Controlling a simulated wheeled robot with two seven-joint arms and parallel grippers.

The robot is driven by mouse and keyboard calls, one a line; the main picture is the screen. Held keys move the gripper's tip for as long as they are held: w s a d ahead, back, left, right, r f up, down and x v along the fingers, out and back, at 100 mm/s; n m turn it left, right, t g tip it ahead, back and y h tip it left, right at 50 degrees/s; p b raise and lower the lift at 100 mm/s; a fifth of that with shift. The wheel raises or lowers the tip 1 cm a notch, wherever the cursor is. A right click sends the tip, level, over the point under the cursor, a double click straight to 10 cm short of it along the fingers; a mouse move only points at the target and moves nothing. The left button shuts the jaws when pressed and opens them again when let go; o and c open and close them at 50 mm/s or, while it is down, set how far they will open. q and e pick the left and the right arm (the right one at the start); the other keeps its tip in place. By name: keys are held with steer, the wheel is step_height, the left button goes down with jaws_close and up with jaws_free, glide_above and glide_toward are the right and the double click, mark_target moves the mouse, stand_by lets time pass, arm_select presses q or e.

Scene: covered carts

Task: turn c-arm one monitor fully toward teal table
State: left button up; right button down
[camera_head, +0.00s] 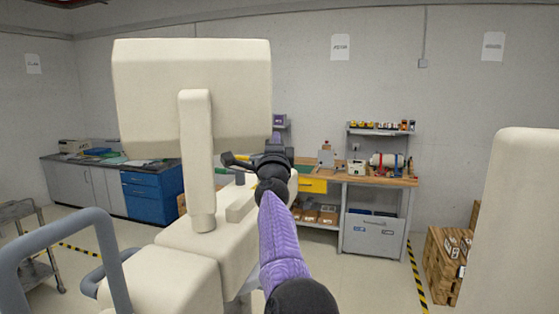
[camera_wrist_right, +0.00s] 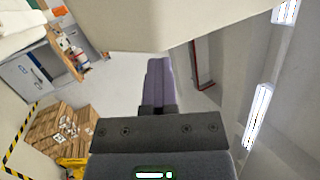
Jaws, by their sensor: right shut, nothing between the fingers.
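The c-arm monitor (camera_head: 150,95) is a cream panel on an upright post (camera_head: 198,165), rising from a cream cart in the left half of the head view. A broad plain face of the panel shows behind the post. My right gripper (camera_head: 231,159) is shut and empty, just below the panel's lower right edge and right of the post. I cannot tell whether it touches the panel. A large cream surface (camera_wrist_right: 185,22) fills the top of the right wrist view, close to the gripper. I cannot make out a teal table. My left gripper is out of view.
A grey curved handle (camera_head: 95,225) stands at front left. Another cream body (camera_head: 515,220) fills the right edge. A blue drawer cabinet (camera_head: 150,193) and a workbench (camera_head: 375,180) line the back wall. Wooden crates (camera_head: 445,265) stand right. Floor is clear before the bench.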

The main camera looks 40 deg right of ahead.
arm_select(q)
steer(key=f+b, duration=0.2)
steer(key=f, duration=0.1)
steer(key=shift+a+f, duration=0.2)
arm_select(e)
steer(key=w+n+t+y, duration=0.1)
steer(key=w+t+y, duration=0.1)
steer(key=shift+d+f+n+y, duration=0.1)
steer(key=shift+f+n+y, duration=0.2)
steer(key=shift+f+n, duration=0.1)
